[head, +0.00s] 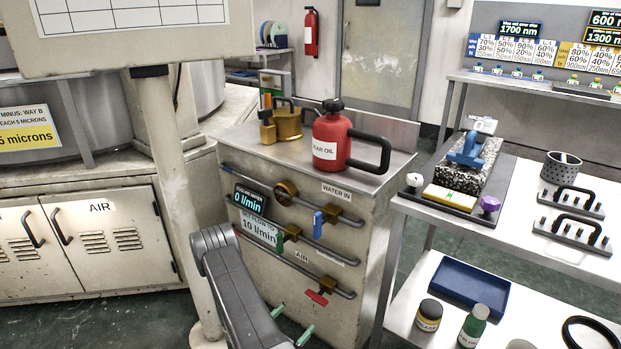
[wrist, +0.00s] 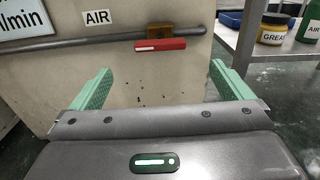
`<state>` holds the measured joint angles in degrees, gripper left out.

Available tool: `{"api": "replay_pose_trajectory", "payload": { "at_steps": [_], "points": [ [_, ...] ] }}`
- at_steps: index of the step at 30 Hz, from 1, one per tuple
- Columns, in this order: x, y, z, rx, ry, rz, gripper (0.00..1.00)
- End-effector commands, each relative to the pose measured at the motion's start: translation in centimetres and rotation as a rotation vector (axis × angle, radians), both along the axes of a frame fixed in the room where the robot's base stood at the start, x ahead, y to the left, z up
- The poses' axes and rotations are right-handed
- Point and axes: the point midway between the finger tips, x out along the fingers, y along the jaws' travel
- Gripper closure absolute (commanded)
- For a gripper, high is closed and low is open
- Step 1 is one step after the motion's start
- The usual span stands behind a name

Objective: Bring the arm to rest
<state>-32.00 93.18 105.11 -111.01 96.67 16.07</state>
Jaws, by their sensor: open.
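My gripper (head: 292,322) shows at the bottom of the head view, with its green fingers in front of the lower part of the cabinet. In the wrist view my gripper (wrist: 160,92) is open, its two green fingers wide apart with nothing between them. My grey arm link runs down from the middle of the head view. Beyond the fingers is the cabinet front (wrist: 170,85), with a red valve handle (wrist: 160,44) lying level on the AIR pipe (wrist: 75,45). The red handle (head: 317,298) also shows in the head view, above and right of the fingers.
A red oil can (head: 331,140) stands on the cabinet top. The blue valve handle (head: 318,225) sits on the water pipe. At right a two-level bench holds a blue tray (head: 468,282), a grease jar (head: 429,314) and a green bottle (head: 473,325). A pale post (head: 168,170) stands left of my arm.

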Motion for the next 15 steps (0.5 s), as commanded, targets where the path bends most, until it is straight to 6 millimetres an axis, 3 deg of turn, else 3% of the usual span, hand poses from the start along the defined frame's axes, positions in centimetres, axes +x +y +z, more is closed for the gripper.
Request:
{"api": "replay_pose_trajectory", "payload": {
  "at_steps": [15],
  "points": [
    [4.5, -3.4, -0.1, 0.003, -0.003, -0.004, 0.01]
  ]
}}
